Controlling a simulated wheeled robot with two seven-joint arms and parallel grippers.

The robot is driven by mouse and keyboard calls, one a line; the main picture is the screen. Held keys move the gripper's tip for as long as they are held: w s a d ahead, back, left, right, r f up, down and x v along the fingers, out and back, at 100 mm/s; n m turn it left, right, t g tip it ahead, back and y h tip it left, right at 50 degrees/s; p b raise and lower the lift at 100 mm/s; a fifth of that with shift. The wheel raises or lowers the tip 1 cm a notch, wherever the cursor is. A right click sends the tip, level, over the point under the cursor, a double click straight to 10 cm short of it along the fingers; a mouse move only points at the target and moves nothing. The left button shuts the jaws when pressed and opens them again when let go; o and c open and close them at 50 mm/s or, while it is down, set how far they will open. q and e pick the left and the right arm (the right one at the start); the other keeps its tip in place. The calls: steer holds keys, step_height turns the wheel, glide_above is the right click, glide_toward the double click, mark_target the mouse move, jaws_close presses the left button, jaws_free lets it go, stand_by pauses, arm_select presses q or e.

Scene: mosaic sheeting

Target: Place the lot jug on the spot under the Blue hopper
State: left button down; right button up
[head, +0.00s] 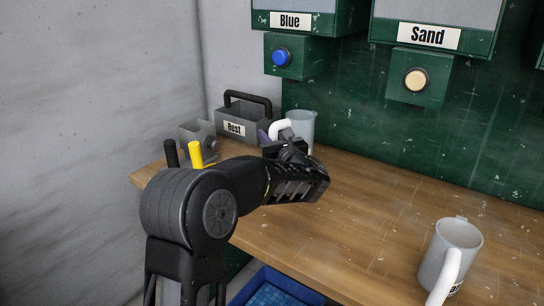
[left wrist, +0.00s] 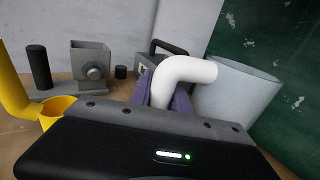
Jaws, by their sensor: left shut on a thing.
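A pale translucent jug (head: 301,128) with a white handle stands near the back wall, below and slightly right of the Blue hopper's button. My left gripper (head: 274,138) is shut on its handle, and in the left wrist view the purple finger pads (left wrist: 180,100) close around the handle (left wrist: 183,72) of the jug (left wrist: 238,98). The jug looks upright. My gripper hides its base, so I cannot tell whether it touches the bench. The Blue hopper (head: 322,22) hangs on the green wall with a blue button (head: 281,58) beneath. My right gripper is out of view.
A grey "Rest" caddy (head: 234,126) stands left of the jug, with a small grey box device (head: 197,133) beside it. A second jug (head: 451,250) stands at front right. The Sand hopper (head: 429,38) is on the right. The bench (head: 375,190) between is clear. A blue bin (head: 270,291) sits below.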

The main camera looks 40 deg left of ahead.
arm_select(q)
steer(key=shift+f+b, duration=0.45)
steer(key=shift+f, duration=1.95)
steer(key=shift+f, duration=0.1)
steer(key=c, duration=1.2)
jaws_free()
steer(key=shift+d, duration=0.15)
steer(key=v, duration=1.2)
